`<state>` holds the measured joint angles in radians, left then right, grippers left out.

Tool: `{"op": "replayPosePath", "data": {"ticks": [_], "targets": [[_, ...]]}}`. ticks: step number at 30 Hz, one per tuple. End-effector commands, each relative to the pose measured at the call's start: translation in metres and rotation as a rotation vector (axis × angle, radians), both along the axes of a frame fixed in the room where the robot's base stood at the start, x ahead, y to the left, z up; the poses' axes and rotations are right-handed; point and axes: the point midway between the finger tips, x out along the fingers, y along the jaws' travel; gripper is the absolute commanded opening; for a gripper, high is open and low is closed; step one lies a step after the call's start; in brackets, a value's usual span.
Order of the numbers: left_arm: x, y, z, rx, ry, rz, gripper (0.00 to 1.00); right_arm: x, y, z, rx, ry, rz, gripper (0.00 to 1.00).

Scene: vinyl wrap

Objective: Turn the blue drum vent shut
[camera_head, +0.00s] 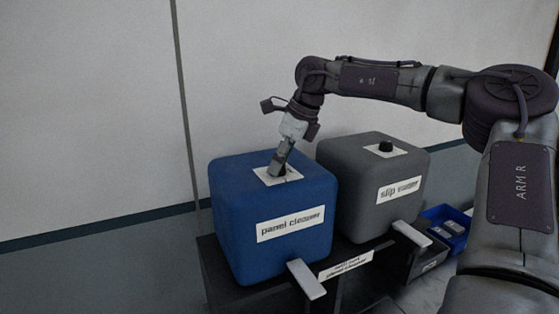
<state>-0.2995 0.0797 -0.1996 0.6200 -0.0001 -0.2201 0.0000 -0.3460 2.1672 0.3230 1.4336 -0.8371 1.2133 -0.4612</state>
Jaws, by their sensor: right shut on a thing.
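The blue drum (262,208) is a rounded blue box labelled "panel cleaner", standing on a dark stand. A white plate (264,178) sits on its top, where the vent is. My right gripper (281,168) reaches down onto this plate and is shut on the vent. The fingers hide most of the vent, so I cannot tell how far it is turned. My left gripper is not in view.
A grey drum (365,205) labelled "slip" something, with a black knob (385,147) on top, stands close on the right. Grey levers (306,279) stick out in front of both drums. A blue bin (448,228) is at the right. A pale wall is behind.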

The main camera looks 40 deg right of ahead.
Motion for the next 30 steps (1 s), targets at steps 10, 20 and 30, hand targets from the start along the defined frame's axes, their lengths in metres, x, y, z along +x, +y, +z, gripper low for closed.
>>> {"op": "replayPosePath", "data": {"ticks": [10, 20, 30], "targets": [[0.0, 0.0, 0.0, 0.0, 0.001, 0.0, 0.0, -0.001, 0.0, -0.001, 0.001, 0.003, 0.001, 0.64], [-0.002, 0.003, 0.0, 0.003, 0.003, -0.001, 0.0, -0.001, -0.001, 0.005, 0.0, -0.001, 0.0, 0.64], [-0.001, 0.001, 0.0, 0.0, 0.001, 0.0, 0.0, -0.023, -0.013, 0.064, -0.001, -0.003, -0.002, 0.64]]}}
